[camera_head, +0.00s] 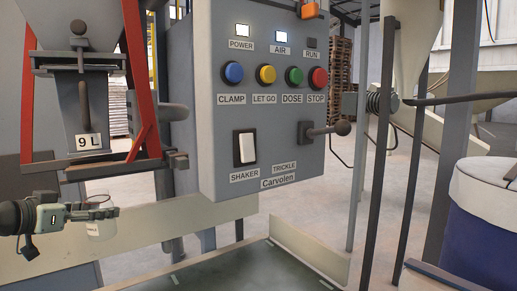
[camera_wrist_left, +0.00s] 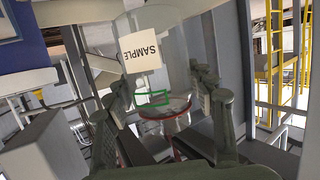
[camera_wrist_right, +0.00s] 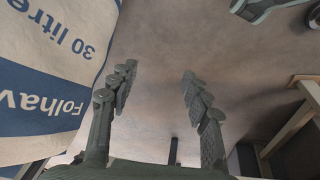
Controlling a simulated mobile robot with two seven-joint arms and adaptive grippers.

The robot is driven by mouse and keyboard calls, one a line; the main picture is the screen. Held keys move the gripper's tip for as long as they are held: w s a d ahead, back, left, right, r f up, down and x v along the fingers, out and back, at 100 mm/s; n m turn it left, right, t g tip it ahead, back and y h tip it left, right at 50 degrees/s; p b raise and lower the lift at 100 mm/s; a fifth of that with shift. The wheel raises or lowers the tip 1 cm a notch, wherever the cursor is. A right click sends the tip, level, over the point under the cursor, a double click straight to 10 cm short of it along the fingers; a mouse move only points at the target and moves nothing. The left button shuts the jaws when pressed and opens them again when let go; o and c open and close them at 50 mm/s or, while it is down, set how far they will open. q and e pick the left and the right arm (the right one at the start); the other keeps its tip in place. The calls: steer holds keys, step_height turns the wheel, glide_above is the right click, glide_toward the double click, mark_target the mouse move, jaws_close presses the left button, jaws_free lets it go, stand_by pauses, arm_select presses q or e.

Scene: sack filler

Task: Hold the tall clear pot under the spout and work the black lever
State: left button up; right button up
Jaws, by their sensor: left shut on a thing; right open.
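The clear pot (camera_head: 101,229) is at lower left in the head view, faint against the pale beam. My left gripper (camera_head: 98,213) is shut on it. In the left wrist view the pot (camera_wrist_left: 158,82) stands between the fingers, with a SAMPLE label upside down and green and red marks. A grey spout (camera_head: 75,100) with a 9 L label hangs in a red frame, above the pot in the picture. A dark ball-ended lever (camera_head: 326,130) sticks out from the control panel beside TRICKLE. My right gripper (camera_wrist_right: 160,88) is open and empty.
The grey control panel (camera_head: 214,150) has coloured buttons and a white SHAKER switch (camera_head: 244,148). A blue drum (camera_head: 480,245) with a pale top stands at right. Dark upright posts (camera_head: 377,150) stand between. A printed sack (camera_wrist_right: 50,80) is close left of my right gripper.

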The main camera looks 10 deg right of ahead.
mark_target(349, 126)
steer(key=w+d+r+t+y, duration=0.3)
steer(key=w+r+t, duration=0.2)
steer(key=w+r, duration=2.05)
step_height(349, 126, up, 30)
steer(key=w+a+n+t+y, duration=0.1)
steer(key=w+t+y, duration=0.2)
steer(key=t, duration=0.1)
steer(key=s+a+r+n+y, duration=0.1)
steer(key=s+r+n, duration=0.1)
steer(key=s+r, duration=0.5)
steer(key=s+a+r+n+y, duration=0.1)
steer(key=s+r, duration=0.2)
steer(key=r, duration=0.8)
steer(key=shift+t, duration=0.3)
steer(key=shift+x, duration=5.15)
steer(key=shift+a+r, duration=0.1)
steer(key=shift+c, duration=0.4)
